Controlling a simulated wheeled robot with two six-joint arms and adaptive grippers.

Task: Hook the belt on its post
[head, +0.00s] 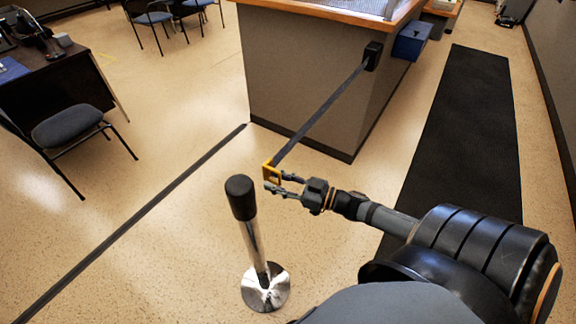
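The post (252,232) stands upright on a round shiny base, with a black cylindrical head on top, left of my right gripper. The belt (322,108) is a dark strap. It runs taut from a black wall unit (373,55) on the counter's side down to a yellow end clip (270,173). My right gripper (278,184) is at the clip, its fingers closed around the clip's right part. The clip is apart from the post, just above and right of its head in the picture. My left gripper is not in view.
The counter (310,80) with a wooden top stands behind the belt, with a blue box (411,41) on its side. A black mat (460,130) lies at right. A chair (70,130) and desk (60,85) stand at left. The floor around the post is clear.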

